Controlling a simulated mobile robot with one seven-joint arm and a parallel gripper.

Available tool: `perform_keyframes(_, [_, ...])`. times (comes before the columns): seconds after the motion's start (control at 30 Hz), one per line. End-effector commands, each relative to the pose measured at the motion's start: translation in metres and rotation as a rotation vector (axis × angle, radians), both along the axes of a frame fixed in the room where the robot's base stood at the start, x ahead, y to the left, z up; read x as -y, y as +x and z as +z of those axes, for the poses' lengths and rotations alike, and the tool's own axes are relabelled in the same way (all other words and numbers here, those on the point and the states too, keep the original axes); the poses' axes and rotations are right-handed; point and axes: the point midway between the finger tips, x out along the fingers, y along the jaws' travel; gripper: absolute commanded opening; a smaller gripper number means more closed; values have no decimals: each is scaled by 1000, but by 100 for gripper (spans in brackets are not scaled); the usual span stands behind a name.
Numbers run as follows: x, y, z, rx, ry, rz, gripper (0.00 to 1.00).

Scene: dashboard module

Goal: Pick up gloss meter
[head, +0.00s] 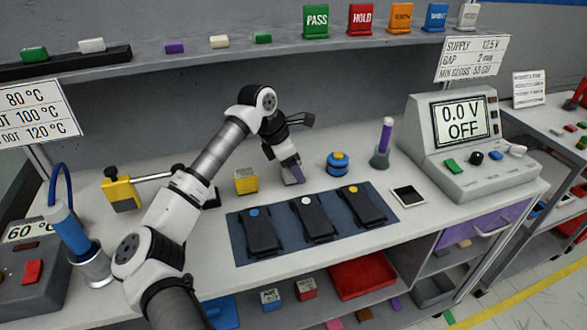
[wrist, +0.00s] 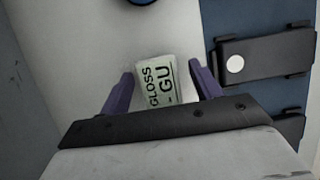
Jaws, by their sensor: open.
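The gloss meter (wrist: 157,84) is a small pale block with a dark "GLOSS - GU" label, on the grey bench top in the wrist view. My gripper (wrist: 160,70) is open, with its two purple fingers on either side of the meter. Small gaps seem to show beside it; I cannot tell if either finger touches. The meter's near end is hidden behind the dark gripper body. In the head view my gripper (head: 291,174) is low over the bench behind the blue mat, and it mostly hides the meter.
A blue mat (head: 388,199) with three dark devices lies in front. A yellow block (head: 246,181) stands left of my gripper, and a blue-and-yellow round object (head: 338,163) stands right.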

Motion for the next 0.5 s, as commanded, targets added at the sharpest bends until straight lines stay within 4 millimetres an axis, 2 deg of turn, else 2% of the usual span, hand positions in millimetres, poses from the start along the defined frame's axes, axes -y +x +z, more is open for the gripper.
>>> perform_keyframes(0.13, [6, 2, -14, 0, -1, -1, 64])
perform_keyframes(0.37, [7, 2, -17, 1, -1, -1, 64])
perform_keyframes(0.4, [7, 2, -17, 0, 0, -1, 62])
perform_keyframes(0.5, [7, 2, -17, 0, 0, -1, 49])
